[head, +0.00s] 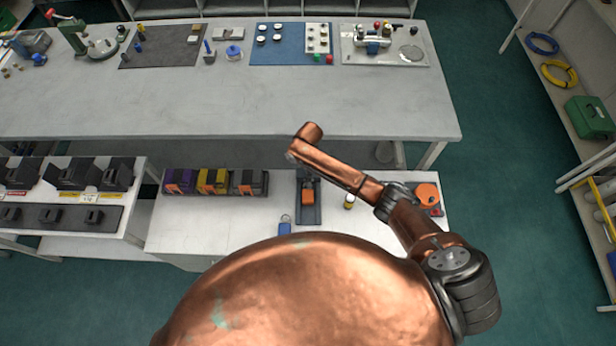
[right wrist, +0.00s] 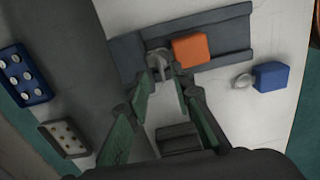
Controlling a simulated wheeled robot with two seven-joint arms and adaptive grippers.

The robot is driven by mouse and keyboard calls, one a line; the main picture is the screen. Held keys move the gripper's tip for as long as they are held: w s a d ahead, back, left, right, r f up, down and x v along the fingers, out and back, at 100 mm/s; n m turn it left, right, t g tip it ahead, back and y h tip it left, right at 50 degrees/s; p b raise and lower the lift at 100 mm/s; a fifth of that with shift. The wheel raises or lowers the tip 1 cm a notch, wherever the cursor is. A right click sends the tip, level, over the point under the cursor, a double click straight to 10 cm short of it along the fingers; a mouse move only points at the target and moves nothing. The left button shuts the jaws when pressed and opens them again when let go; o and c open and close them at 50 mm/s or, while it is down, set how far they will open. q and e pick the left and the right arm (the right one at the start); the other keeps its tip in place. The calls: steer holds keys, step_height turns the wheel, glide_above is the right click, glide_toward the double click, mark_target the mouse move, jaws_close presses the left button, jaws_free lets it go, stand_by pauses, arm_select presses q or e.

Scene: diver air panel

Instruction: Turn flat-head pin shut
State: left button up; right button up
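The flat-head pin seems to be the small grey upright piece (right wrist: 158,63) on a dark grey plate (right wrist: 232,32) in the right wrist view, just left of an orange block (right wrist: 190,50). My right gripper (right wrist: 164,80) has its fingers apart with a gap between them, its tips close to the grey piece. Whether they touch it I cannot tell. In the head view the orange block (head: 308,197) and plate (head: 308,217) lie on the near bench; my right wrist hides the pin and gripper there. My left gripper is out of view.
Purple, yellow and dark boxes with orange fronts (head: 213,183) stand left. The long bench (head: 230,105) behind has clear space at its front.

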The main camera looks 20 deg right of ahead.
steer(key=shift+f, duration=1.85)
steer(key=shift+c, duration=0.5)
jaws_close()
